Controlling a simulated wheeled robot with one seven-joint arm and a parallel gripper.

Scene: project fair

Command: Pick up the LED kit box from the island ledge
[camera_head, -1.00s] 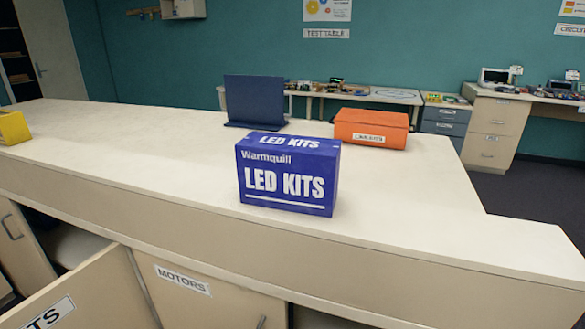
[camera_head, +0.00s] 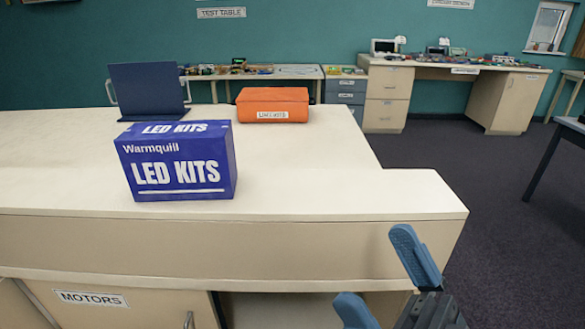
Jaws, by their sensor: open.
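The blue LED kit box (camera_head: 178,163) stands upright on the pale island ledge (camera_head: 310,185), left of the middle in the head view, with its "LED KITS" face towards me. My gripper (camera_head: 376,275) is at the lower right, in front of the ledge's front face, with its two blue fingers spread apart and nothing between them. It is apart from the box, to its right and lower in the picture. Part of my gripper is cut off by the bottom edge.
An orange labelled case (camera_head: 272,99) and a dark blue upright panel (camera_head: 148,88) stand behind the box. A cabinet front marked "MOTORS" (camera_head: 91,299) is below. The ledge right of the box is bare. Open dark floor (camera_head: 440,165) lies to the right.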

